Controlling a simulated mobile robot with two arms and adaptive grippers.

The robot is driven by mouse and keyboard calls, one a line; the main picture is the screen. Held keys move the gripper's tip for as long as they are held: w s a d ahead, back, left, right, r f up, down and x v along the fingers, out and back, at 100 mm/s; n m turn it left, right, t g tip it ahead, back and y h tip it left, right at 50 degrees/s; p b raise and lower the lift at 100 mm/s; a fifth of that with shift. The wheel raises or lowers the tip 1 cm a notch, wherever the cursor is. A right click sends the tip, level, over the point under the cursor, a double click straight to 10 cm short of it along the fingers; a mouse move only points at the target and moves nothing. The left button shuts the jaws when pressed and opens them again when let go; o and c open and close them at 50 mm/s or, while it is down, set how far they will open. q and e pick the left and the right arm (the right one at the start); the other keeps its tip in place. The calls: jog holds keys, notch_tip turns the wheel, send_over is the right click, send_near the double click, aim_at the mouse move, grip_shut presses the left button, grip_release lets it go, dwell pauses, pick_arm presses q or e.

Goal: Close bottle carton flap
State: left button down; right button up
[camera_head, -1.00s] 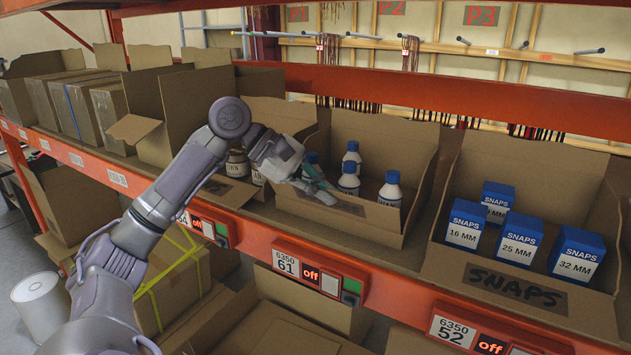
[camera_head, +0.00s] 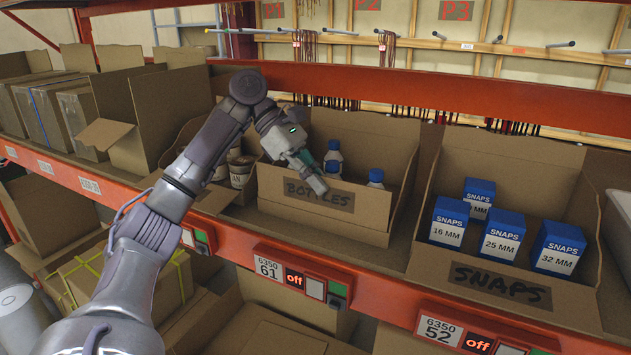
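The bottle carton (camera_head: 395,150) stands open-topped on the orange shelf, in the middle of the head view. Its front flap (camera_head: 355,215), marked "BOTTLES", stands nearly upright and hides the lower part of several blue-capped bottles (camera_head: 376,177). My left gripper (camera_head: 314,178) is at the flap's upper edge, left of its middle, with its fingers pointing down in front of the bottles. It looks to be at or touching the flap; contact is unclear. Whether its fingers are open or shut is not clear. My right gripper is out of view.
The "SNAPS" carton (camera_head: 500,285) with several blue boxes (camera_head: 500,235) stands to the right. Brown jars (camera_head: 240,172) sit left of the bottle carton. The orange shelf beam (camera_head: 150,200) runs along the front, and another beam (camera_head: 480,100) crosses behind.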

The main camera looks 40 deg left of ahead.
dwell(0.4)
pick_arm(q)
jog(key=c, duration=1.6)
grip_release()
jog(key=shift+c, duration=0.2)
jog(key=shift+d, duration=0.1)
jog(key=v, duration=1.2)
jog(key=shift+f, duration=0.15)
